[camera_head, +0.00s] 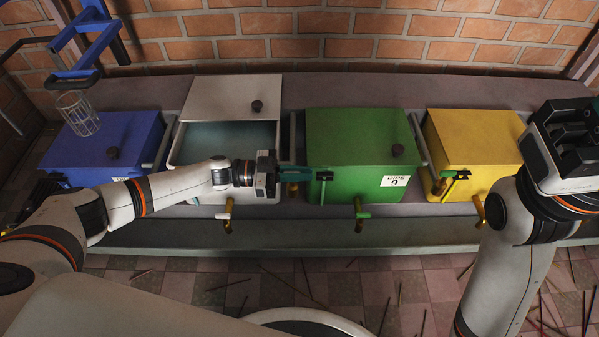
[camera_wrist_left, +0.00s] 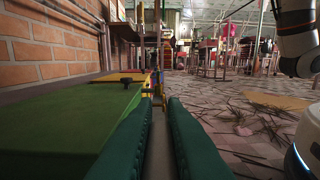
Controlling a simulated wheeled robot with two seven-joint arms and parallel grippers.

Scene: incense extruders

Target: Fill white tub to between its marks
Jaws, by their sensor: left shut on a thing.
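The white tub (camera_head: 176,150) stands between the blue and green tubs, its pale lid (camera_head: 232,97) slid back. A pale blue surface shows inside; no marks are readable. My left gripper (camera_head: 310,173) reaches rightward across the front of the green tub (camera_head: 350,140). A brass tap (camera_head: 228,215) sticks out below the white tub. My right gripper (camera_head: 570,130) is at the right edge, away from the tubs.
The blue tub (camera_head: 100,150) is at the left, with a wire basket (camera_head: 78,113) above it. The yellow tub (camera_head: 475,145) is at the right with a similar lever (camera_head: 460,175). A brick wall (camera_head: 350,40) closes the back. Thin sticks litter the tiled floor.

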